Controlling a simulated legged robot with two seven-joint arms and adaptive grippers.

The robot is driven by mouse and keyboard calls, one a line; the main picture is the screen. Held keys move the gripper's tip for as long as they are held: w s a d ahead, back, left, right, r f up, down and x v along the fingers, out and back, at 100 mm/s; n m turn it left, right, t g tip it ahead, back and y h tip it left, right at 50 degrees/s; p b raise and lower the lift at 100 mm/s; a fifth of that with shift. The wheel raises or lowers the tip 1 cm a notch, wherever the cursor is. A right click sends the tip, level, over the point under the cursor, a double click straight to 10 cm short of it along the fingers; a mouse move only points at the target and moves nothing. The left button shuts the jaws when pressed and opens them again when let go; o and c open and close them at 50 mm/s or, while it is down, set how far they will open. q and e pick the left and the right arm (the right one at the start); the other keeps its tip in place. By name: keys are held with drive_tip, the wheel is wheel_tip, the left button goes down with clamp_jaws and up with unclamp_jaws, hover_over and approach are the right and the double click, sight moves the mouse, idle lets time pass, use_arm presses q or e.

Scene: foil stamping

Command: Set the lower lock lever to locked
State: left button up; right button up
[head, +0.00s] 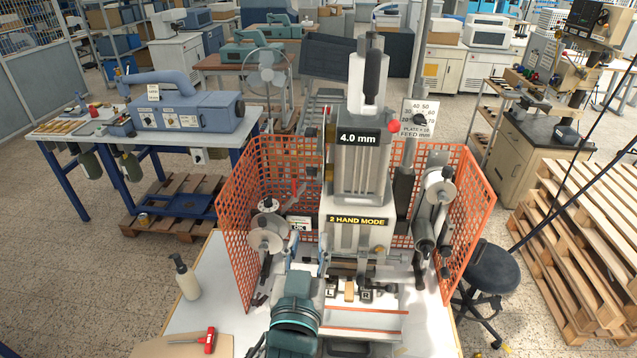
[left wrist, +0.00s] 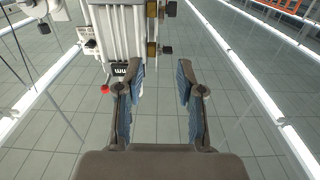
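The foil stamping machine (head: 362,180) stands on the white table, with a "4.0 mm" sign and a "2 HAND MODE" sign on its front. I cannot tell for sure which part is the lower lock lever. In the left wrist view, dark knobs on brass fittings (left wrist: 153,49) stick out from the side of the machine column (left wrist: 118,30). My left gripper (head: 308,256) is in front of the machine's lower left part, its fingers apart and empty. In the left wrist view, its blue-padded fingers (left wrist: 158,95) are spread with nothing between them. My right gripper is not in view.
Orange mesh guards (head: 240,215) flank the machine. A foil reel (head: 268,233) is close to my left gripper. A pump bottle (head: 186,278) and a red-handled tool (head: 208,340) are at the table's left. A dark stool (head: 490,268) stands at the right.

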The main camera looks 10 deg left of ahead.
use_arm(q)
drive_tip(key=b, duration=0.1)
approach(319, 182)
drive_tip(key=w+p, duration=0.3)
drive_tip(key=w, duration=0.5)
drive_tip(key=shift+w+a+r, duration=0.1)
drive_tip(key=shift+w, duration=0.3)
clamp_jaws()
